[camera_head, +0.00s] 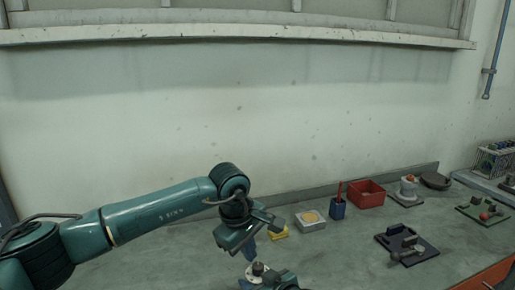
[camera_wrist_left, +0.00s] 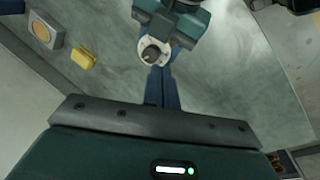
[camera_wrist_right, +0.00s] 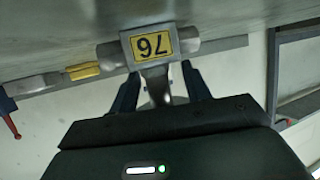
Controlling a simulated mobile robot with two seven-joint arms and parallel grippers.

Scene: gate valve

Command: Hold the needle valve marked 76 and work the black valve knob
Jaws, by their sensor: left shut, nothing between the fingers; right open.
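The needle valve marked 76 (camera_wrist_right: 153,45) fills the upper middle of the right wrist view, a grey body with a yellow label upside down. My right gripper (camera_wrist_right: 160,88) is open, its blue fingers on either side of the valve's lower part; contact cannot be told. The black valve knob (camera_wrist_left: 152,53) sits on a pale round flange in the left wrist view, and at the bottom of the head view (camera_head: 258,268). My left gripper (camera_wrist_left: 160,72) is shut and empty, its fingertips beside the flange in that view. My right gripper partly hides the valve in the head view.
A yellow block (camera_head: 279,232), a grey box (camera_head: 310,221), a blue cup (camera_head: 338,208) and a red bin (camera_head: 367,194) stand along the back of the bench. A black plate with parts (camera_head: 406,246) lies to the right. The bench between is clear.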

